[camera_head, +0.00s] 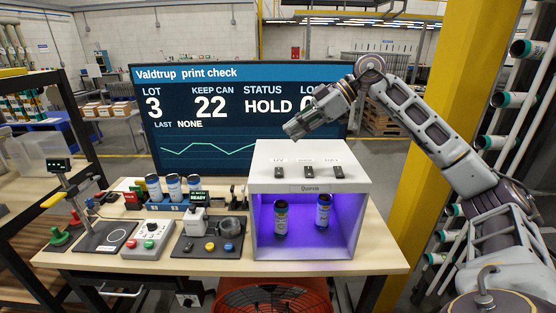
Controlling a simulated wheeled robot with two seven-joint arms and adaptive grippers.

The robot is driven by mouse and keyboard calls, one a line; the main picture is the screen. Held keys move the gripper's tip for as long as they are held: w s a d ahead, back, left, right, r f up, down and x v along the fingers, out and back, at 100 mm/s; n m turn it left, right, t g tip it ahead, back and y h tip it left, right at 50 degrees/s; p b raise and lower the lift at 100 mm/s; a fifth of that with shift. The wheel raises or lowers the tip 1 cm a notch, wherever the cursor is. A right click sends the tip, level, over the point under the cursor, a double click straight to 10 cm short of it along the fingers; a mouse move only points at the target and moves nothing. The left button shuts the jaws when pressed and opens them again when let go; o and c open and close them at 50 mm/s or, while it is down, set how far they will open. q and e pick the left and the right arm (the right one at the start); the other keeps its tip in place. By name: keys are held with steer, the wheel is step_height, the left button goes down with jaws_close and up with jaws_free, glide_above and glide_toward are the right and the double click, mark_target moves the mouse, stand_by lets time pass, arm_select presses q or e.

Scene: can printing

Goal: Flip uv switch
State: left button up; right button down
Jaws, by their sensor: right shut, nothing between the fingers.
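The white light box (315,187) stands on the bench, its open front lit purple inside. Its sloped top has three dark switches in a row. The left one, the UV switch (279,172), sits under a "UV" label; the middle switch (308,171) and the right switch (338,172) have labels too small to read surely. Two cans, one darker (281,219) and one blue (323,210), stand inside. My right gripper (291,131) is shut and empty, above and behind the UV switch, apart from it. My left gripper is out of view.
A large screen (220,105) stands behind the box. Left of the box are a small reader marked READY (198,212), a button box (148,238) and several cans (173,186) in a rack. The yellow pillar (425,190) stands to the right.

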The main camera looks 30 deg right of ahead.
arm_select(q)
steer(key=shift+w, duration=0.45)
arm_select(e)
steer(key=d, duration=0.2)
steer(key=s+d+r+m+h, duration=0.1)
steer(key=shift+d, duration=0.2)
steer(key=shift+w, duration=0.1)
steer(key=p, duration=0.1)
glide_above(281, 173)
step_height(281, 173, down, 7)
steer(key=shift+r, duration=0.1)
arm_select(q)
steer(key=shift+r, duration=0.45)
arm_select(e)
steer(key=shift+f, duration=2.15)
